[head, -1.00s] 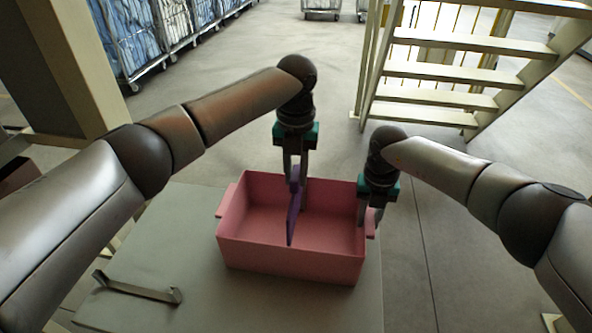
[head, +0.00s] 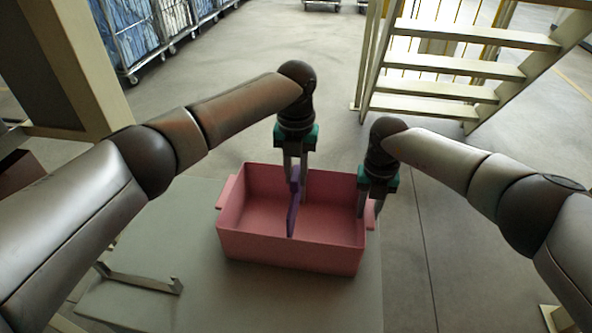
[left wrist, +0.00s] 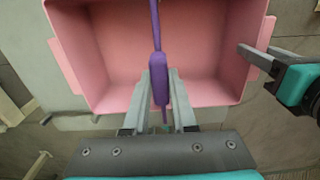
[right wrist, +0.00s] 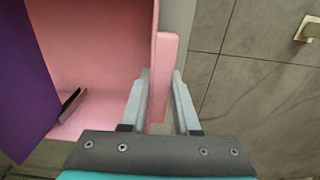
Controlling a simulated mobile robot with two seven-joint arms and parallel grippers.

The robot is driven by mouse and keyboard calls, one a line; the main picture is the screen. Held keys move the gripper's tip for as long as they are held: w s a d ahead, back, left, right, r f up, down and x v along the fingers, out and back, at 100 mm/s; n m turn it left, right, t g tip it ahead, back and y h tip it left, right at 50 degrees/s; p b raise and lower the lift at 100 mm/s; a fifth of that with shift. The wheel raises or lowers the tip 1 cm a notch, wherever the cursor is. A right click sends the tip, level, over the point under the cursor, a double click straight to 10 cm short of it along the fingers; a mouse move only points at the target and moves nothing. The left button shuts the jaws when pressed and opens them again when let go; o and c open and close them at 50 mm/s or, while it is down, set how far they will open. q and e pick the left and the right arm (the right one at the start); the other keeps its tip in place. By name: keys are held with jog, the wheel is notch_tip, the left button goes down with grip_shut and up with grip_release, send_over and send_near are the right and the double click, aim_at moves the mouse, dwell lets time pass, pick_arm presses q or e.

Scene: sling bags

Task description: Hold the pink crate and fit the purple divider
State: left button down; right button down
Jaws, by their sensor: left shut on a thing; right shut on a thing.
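The pink crate (head: 290,252) stands on the grey table. The thin purple divider (head: 292,215) is upright inside it, running front to back near the middle; I cannot tell how deep its lower edge sits. My left gripper (head: 295,185) is shut on the divider's thicker grip, at the crate's far side. The left wrist view shows the divider (left wrist: 160,80) between the fingers. My right gripper (head: 368,203) is shut on the crate's right wall by its handle. In the right wrist view the fingers straddle this pink handle (right wrist: 164,75).
A grey metal bracket (head: 140,283) lies on the table (head: 205,305) at the front left. Beyond are metal stairs (head: 460,70), a pillar (head: 70,70) and laundry carts (head: 150,35).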

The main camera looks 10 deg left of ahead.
aim_at(296, 196)
pick_arm(q)
jog(key=shift+f, duration=3.55)
jog(key=c, duration=0.6)
grip_release()
jog(key=shift+c, duration=0.2)
notch_tip(296, 196, up, 12)
pick_arm(e)
jog(key=c, duration=0.6)
grip_release()
jog(key=shift+o, duration=0.2)
